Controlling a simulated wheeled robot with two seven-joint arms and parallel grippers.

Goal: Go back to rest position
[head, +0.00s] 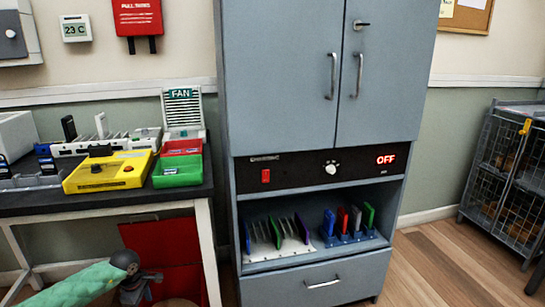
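My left arm comes in at the bottom left in a green patterned sleeve. Its dark gripper (145,286) is low, in front of the red panel under the table, apart from the tabletop and the cabinet. The fingers are small and dark, so I cannot tell whether they are open or shut. I see no phone in them. My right gripper is not in view. A dark shape is cut off at the right edge, and I cannot tell what it is.
The grey cabinet (312,285) has closed doors, a panel reading OFF and an open shelf (262,255) with racks of coloured phones. A wire cage (505,180) stands right; floor between is clear.

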